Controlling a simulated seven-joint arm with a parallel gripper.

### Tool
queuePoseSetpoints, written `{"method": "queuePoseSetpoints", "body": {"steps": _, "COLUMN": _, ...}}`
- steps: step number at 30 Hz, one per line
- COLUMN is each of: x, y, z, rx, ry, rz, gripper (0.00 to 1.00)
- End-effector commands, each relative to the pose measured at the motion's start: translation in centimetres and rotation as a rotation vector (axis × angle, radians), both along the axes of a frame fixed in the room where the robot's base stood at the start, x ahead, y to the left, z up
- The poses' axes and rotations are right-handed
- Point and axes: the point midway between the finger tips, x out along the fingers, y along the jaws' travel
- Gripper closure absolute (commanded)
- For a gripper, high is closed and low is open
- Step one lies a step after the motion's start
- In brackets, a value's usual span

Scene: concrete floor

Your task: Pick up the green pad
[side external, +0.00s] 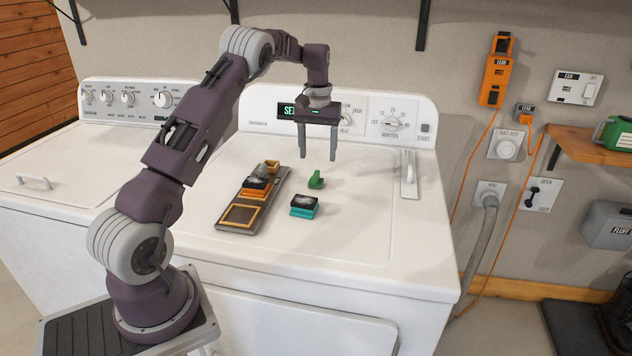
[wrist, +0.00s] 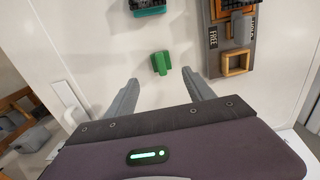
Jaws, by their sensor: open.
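The green pad (side external: 316,180) is a small green piece with a raised part, standing on the white dryer top (side external: 350,215). In the wrist view the green pad (wrist: 161,63) lies beyond my fingertips, about midway between them. My gripper (side external: 318,157) points down above the dryer top, slightly behind the green pad in the side view. Its two fingers are apart with nothing between them. In the wrist view my gripper (wrist: 162,82) also shows spread fingers.
A teal-based pad with a dark top (side external: 304,206) sits in front of the green pad. A grey tray (side external: 235,226) with orange-framed pieces lies to the left. A white handle (side external: 409,174) is at the right. The control panel (side external: 370,120) rises behind. The dryer top's front right is clear.

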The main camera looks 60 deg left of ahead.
Motion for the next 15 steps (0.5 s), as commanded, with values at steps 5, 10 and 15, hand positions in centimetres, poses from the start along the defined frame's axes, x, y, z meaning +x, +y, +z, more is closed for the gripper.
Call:
{"method": "queuePoseSetpoints", "body": {"steps": 5, "x": -0.2, "y": 0.1, "z": -2.4, "rx": -0.003, "ry": 0.006, "rz": 0.003, "gripper": 0.38}}
{"method": "queuePoseSetpoints", "body": {"steps": 10, "x": -0.8, "y": -0.2, "z": -5.6, "rx": -0.004, "ry": 0.006, "rz": 0.001, "gripper": 0.38}}
{"method": "queuePoseSetpoints", "body": {"steps": 15, "x": -0.7, "y": -0.2, "z": -7.2, "rx": -0.001, "ry": 0.003, "rz": 0.0, "gripper": 0.38}}
